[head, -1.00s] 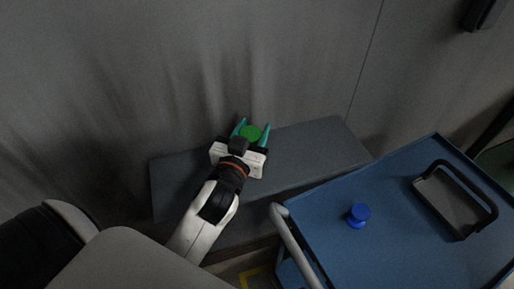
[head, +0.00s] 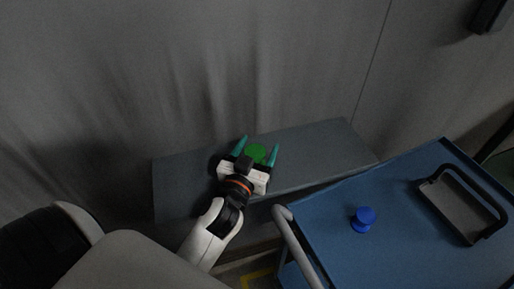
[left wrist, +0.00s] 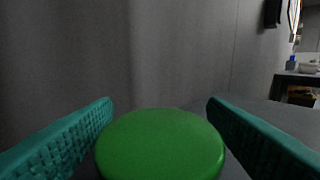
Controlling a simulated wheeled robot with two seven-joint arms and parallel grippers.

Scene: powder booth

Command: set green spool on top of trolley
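The green spool (head: 256,153) stands on the grey shelf by the curtain-like wall, left of the trolley. Its round green top also fills the lower middle of the left wrist view (left wrist: 160,145). My left gripper (head: 257,147) is open, with one teal finger on each side of the spool and small gaps showing in the head view. The spool's lower part is hidden. The blue trolley (head: 330,215) stands at the right, its top in plain view. My right gripper is not in view.
A blue spool (head: 363,219) stands on the trolley top, and a dark handled tray (head: 452,208) lies to its right. The trolley's grey handle (head: 292,243) rises at its near left edge. The grey shelf (head: 325,150) is bare right of the spool.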

